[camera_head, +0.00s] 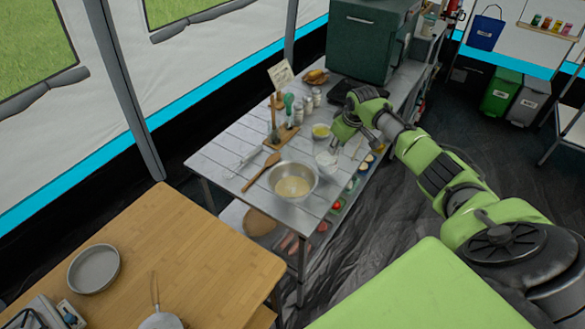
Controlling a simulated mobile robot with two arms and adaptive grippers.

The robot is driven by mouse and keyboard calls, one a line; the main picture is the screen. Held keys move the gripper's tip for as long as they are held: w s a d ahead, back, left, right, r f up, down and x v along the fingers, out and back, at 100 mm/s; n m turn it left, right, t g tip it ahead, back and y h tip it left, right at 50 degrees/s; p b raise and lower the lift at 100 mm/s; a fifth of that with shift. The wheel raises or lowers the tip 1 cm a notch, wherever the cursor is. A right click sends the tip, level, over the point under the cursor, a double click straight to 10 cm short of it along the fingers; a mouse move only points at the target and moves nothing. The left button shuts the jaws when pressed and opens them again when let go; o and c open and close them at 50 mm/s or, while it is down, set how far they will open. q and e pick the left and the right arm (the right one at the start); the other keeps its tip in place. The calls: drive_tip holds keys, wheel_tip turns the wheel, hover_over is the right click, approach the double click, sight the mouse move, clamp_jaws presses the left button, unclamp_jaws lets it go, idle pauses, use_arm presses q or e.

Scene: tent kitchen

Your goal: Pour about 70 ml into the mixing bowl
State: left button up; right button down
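The metal mixing bowl (309,194) stands upright near the front of the white slatted table and holds a pale yellow content. A clear cup or jug (327,160) with whitish content stands just behind and to the right of the bowl. My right gripper (343,140) is over the table, right by the cup and slightly above and to the right of it. Its fingers are small and partly hidden, so I cannot tell whether they touch the cup or are open or shut. My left gripper is out of view.
A dark green oven-like box (365,40) stands at the back. A wooden table (180,250) with pans is in front.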

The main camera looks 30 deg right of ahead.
use_arm(q)
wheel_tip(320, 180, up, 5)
drive_tip(key=p, duration=0.4)
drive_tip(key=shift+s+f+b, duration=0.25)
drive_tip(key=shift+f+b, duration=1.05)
drive_tip(key=shift+b, duration=0.1)
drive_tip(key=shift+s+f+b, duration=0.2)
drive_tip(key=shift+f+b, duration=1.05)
drive_tip(key=shift+b, duration=0.15)
use_arm(e)
drive_tip(key=a+r+n+h, duration=0.1)
drive_tip(key=a+r+h, duration=0.5)
drive_tip(key=r+h, duration=0.1)
drive_tip(key=shift+a+r+n+t, duration=0.25)
drive_tip(key=shift+a+n+t, duration=0.05)
drive_tip(key=shift+a+t, duration=0.1)
use_arm(q)
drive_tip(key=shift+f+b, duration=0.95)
drive_tip(key=shift+b, duration=0.05)
use_arm(e)
drive_tip(key=shift+s+a+f+h, duration=0.1)
drive_tip(key=shift+a+h, duration=0.2)
drive_tip(key=shift+h, duration=0.5)
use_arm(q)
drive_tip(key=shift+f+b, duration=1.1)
use_arm(e)
drive_tip(key=shift+a+f+n+h, duration=0.1)
drive_tip(key=shift+a+n+h, duration=0.25)
drive_tip(key=shift+h, duration=0.35)
